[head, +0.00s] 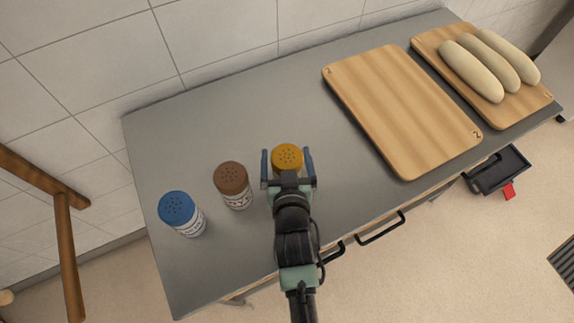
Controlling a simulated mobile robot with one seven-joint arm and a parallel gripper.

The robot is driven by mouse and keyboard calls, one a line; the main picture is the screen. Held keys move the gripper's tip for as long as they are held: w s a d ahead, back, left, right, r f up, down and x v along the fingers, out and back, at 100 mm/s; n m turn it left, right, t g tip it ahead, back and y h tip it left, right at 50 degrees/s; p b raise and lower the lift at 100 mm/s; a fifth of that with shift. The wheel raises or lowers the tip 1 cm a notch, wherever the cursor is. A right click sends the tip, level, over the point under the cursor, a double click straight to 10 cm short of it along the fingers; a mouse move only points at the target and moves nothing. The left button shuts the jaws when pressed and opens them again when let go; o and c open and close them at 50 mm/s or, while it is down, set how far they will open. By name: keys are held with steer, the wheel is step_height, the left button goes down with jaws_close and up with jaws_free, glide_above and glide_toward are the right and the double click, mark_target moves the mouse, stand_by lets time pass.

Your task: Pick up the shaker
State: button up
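Three shakers stand upright in a row on the grey counter. One has a yellow lid (287,154), one a brown lid (231,178), and one a blue lid (177,208). The brown and blue ones show white labelled bodies. My gripper (287,163) is at the yellow-lidded shaker, with one blue-tipped finger on each side of its lid. The fingers are apart, with a narrow gap visible beside the lid. The body of the yellow-lidded shaker is mostly hidden by my gripper, and contact lower down cannot be seen.
The grey counter (235,110) is clear behind the shakers. An empty wooden board (400,110) lies to the right. Another board (520,108) at the far right holds three pale loaves (485,68). A tiled wall runs behind. A wooden frame (68,240) stands left.

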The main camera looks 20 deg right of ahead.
steer(key=shift+w, duration=0.1)
steer(key=c, duration=1.5)
steer(key=shift+r, duration=0.1)
step_height(320, 180, up, 10)
steer(key=shift+f, duration=0.1)
